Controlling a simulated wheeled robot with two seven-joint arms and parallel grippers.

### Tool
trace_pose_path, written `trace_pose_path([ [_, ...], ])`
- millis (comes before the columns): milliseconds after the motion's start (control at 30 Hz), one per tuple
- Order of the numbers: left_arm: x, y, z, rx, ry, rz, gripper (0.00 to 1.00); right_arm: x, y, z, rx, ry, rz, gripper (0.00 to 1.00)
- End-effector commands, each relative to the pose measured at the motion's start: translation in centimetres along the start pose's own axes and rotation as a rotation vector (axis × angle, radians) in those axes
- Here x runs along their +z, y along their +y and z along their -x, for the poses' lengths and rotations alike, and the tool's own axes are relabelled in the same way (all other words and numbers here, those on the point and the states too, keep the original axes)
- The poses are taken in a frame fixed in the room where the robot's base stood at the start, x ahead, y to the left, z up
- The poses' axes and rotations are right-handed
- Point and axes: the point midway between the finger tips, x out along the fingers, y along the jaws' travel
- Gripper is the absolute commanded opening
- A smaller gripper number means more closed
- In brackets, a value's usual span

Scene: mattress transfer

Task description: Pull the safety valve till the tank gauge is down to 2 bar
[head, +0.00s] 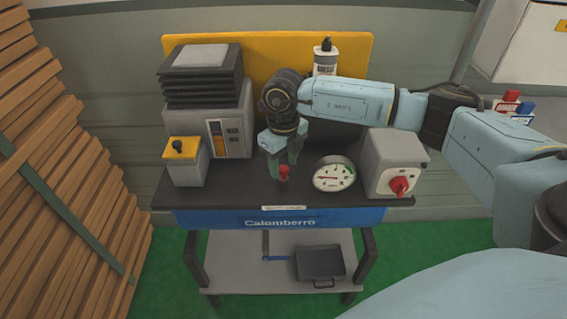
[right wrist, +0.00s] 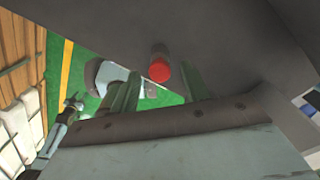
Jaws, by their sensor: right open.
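The safety valve's small red knob (head: 284,171) stands up from the dark bench top, near its front edge. It also shows as a round red cap in the right wrist view (right wrist: 159,71). My right gripper (head: 283,160) points down over it, open, with green fingers either side of the knob in the picture. I cannot tell whether a finger touches it. The round white tank gauge (head: 334,174) is just right of the knob. It has a red needle and a green mark, but its numbers are too small to read. My left gripper is not in view.
A grey box with a red rotary switch (head: 393,165) stands right of the gauge. A white bottle (head: 325,60) is behind my wrist. Stacked wood (head: 60,170) fills the left side.

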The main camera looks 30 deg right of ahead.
Motion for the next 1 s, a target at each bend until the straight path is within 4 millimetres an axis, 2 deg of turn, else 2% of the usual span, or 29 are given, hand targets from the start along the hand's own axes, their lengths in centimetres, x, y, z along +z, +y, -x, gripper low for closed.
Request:
trace_pose_path([
  [367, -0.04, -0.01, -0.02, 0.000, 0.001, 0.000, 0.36, 0.03, 0.02, -0.59, 0.000, -0.001, 0.000, 0.46],
  [700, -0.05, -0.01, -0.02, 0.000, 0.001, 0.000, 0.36, 0.03, 0.02, -0.56, 0.000, -0.001, 0.000, 0.02],
  [900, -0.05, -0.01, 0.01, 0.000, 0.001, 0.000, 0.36, 0.03, 0.02, -0.49, 0.000, -0.001, 0.000, 0.00],
  [1000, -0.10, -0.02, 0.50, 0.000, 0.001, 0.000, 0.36, 0.05, 0.02, 0.30, 0.001, -0.002, 0.000, 0.00],
])
